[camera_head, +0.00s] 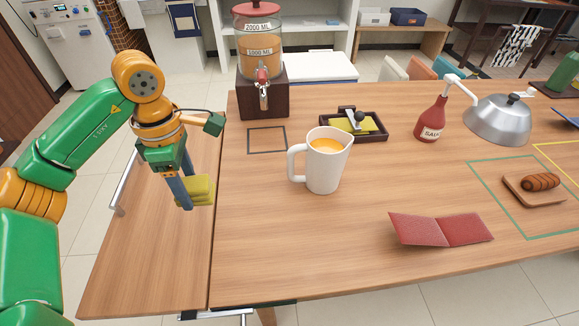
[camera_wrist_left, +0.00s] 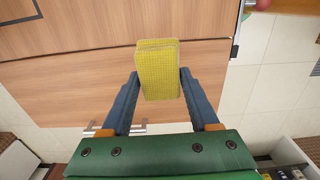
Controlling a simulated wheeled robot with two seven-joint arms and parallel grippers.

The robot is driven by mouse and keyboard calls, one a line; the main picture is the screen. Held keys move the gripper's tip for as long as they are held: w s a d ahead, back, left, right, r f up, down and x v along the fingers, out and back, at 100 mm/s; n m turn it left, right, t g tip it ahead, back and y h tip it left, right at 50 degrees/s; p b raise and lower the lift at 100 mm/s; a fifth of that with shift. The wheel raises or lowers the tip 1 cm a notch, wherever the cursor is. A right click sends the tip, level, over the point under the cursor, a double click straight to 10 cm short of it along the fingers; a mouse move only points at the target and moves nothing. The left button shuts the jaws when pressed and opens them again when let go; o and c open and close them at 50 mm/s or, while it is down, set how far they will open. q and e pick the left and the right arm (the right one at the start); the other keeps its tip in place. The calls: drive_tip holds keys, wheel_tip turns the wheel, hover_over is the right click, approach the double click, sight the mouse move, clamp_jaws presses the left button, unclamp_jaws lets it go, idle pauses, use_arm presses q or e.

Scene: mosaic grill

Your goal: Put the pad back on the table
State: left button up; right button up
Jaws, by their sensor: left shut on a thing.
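The yellow pad (camera_wrist_left: 157,70) is thick and sponge-like, held between the two blue fingers of my left gripper (camera_wrist_left: 155,84) in the left wrist view. In the head view the pad (camera_head: 200,190) shows at the fingertips of my left gripper (camera_head: 186,192), left of the main table top (camera_head: 270,240) and over the lower side leaf. From the head view I cannot tell its exact height above the surface. Another yellow pad (camera_head: 356,125) lies in a dark tray (camera_head: 376,136) behind the jug, with a dark-knobbed tool on it. My right gripper is not in view.
A white jug (camera_head: 322,172) with orange liquid stands mid-table, and a drink dispenser (camera_head: 262,70) stands at the back left. A dark square outline (camera_head: 267,140) is empty. A red folded card (camera_head: 440,231) lies at the front. The front-left table top is clear.

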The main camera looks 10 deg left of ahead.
use_arm(q)
drive_tip(key=s+d+f+p, duration=0.1)
drive_tip(key=d+f, duration=0.2)
drive_tip(key=d, duration=0.5)
hover_over(263, 248)
wheel_tip(263, 248, down, 6)
drive_tip(key=shift+f+p, duration=0.25)
drive_tip(key=shift+p, duration=0.2)
wheel_tip(263, 248, down, 3)
drive_tip(key=shift+r+p, duration=0.1)
drive_tip(key=shift+p, duration=0.35)
drive_tip(key=shift+f+b, duration=0.3)
drive_tip(key=shift+f, duration=0.1)
drive_tip(key=o, duration=1.4)
drive_tip(key=shift+o, duration=0.2)
